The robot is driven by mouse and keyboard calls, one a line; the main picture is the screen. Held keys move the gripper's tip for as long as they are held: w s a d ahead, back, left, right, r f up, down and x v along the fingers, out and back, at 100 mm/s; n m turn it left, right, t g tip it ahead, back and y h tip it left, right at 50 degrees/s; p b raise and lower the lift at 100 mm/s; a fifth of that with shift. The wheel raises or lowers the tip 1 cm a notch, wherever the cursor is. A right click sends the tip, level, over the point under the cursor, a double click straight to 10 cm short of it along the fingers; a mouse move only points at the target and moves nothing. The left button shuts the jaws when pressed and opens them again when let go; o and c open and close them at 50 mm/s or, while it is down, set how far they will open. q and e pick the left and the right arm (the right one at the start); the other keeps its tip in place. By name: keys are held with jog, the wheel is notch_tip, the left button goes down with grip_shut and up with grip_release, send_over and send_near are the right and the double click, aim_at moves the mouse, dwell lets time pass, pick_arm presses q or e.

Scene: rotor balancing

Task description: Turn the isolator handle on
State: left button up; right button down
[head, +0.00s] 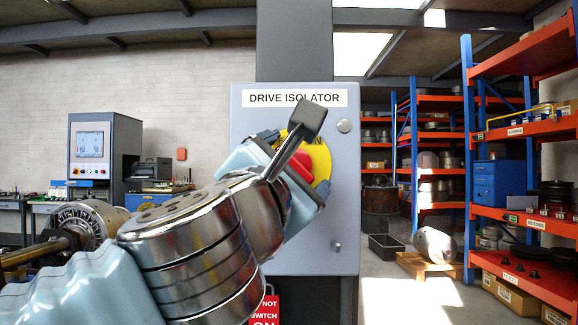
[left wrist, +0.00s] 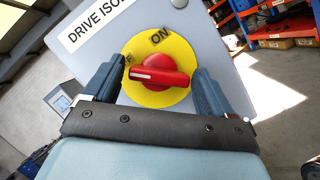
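The drive isolator is a grey box (head: 300,255) on a column, with a yellow disc (head: 322,160) and a red handle (head: 302,162). In the left wrist view the red handle (left wrist: 160,71) lies across the yellow disc (left wrist: 172,50). Its white-marked end points to the partly hidden OFF lettering; ON is at the top. My left gripper (left wrist: 157,68) is open, with one finger by each end of the handle; I cannot tell whether they touch it. In the head view my left gripper (head: 287,172) covers much of the disc. My right gripper is not in view.
A red sign (head: 264,309) with "NOT SWITCH ON" readable hangs below the box, partly behind my arm. Orange and blue shelves (head: 530,130) stand at the right. A control cabinet (head: 90,150) and a machine with a shaft (head: 85,222) are at the left.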

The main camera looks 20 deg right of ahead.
pick_arm(q)
jog(key=c, duration=0.8)
jog(key=m+g+p, duration=0.1)
jog(key=m+g, duration=0.1)
jog(key=m, duration=0.3)
jog(key=m+g, duration=0.2)
jog(key=m, duration=0.3)
jog(key=shift+r+m+p, duration=0.1)
jog(key=shift+m+p, duration=0.2)
jog(key=shift+p, duration=0.1)
jog(key=m+g+y, duration=0.1)
jog(key=m, duration=0.2)
jog(key=shift+r+m+y, duration=0.1)
jog(key=shift+m+y, duration=1.1)
jog(key=shift+m, duration=0.5)
